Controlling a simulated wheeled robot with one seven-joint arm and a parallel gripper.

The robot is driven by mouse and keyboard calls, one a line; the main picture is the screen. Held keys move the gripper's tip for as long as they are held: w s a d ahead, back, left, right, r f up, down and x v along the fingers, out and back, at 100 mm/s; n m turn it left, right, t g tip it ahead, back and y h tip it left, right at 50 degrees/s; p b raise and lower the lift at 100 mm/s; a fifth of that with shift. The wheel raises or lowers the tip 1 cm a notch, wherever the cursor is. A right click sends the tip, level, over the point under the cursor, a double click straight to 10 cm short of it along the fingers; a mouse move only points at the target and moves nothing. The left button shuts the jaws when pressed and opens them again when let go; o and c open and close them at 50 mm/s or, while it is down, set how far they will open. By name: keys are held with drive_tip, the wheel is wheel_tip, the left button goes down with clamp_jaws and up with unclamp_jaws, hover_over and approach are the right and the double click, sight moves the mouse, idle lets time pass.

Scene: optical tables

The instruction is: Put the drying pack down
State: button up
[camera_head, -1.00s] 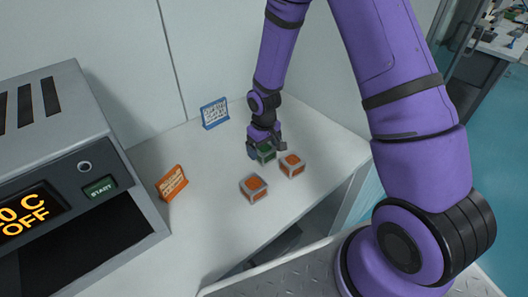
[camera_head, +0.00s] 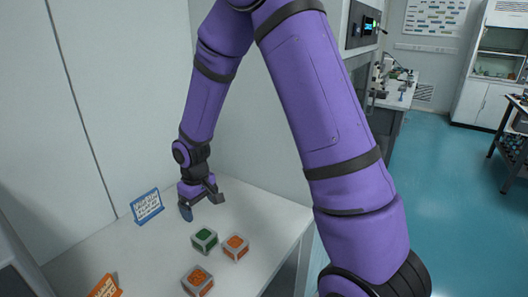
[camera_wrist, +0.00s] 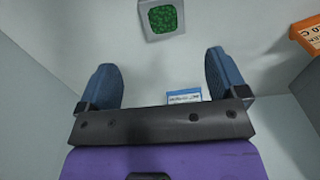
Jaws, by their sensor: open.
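The drying pack with the green top (camera_head: 204,239) sits upright on the white table, beside two orange-topped packs, one to its right (camera_head: 236,247) and one in front (camera_head: 197,281). The green pack also shows at the top of the wrist view (camera_wrist: 162,18), beyond the fingertips. My gripper (camera_head: 201,205) is open and empty, behind and apart from the green pack. Its two blue fingers (camera_wrist: 162,80) stand wide apart in the wrist view with nothing between them.
A blue sign (camera_head: 147,206) stands at the table's back left and an orange sign (camera_head: 104,288) at the front left. The white table (camera_head: 262,218) is bare to the right of the packs. Walls close off its back.

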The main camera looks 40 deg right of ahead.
drive_tip(key=s+d+r+m+t, duration=0.1)
drive_tip(key=s+d+r, duration=0.1)
drive_tip(key=s+r, duration=0.5)
drive_tip(key=s+d+r+m+t, duration=0.1)
drive_tip(key=s+d+r, duration=0.1)
drive_tip(key=r, duration=1)
drive_tip(key=s+d+r+t, duration=0.1)
drive_tip(key=s+r, duration=0.3)
drive_tip(key=s, duration=0.4)
drive_tip(key=s+r+m+t, duration=0.1)
drive_tip(key=s+r+t, duration=0.1)
drive_tip(key=s+r, duration=0.3)
drive_tip(key=s, duration=0.3)
drive_tip(key=shift+s+d+r, duration=0.3)
drive_tip(key=shift+s+d, duration=0.05)
drive_tip(key=shift+o, duration=0.4)
drive_tip(key=shift+s, duration=0.55)
drive_tip(key=shift+w, duration=0.1)
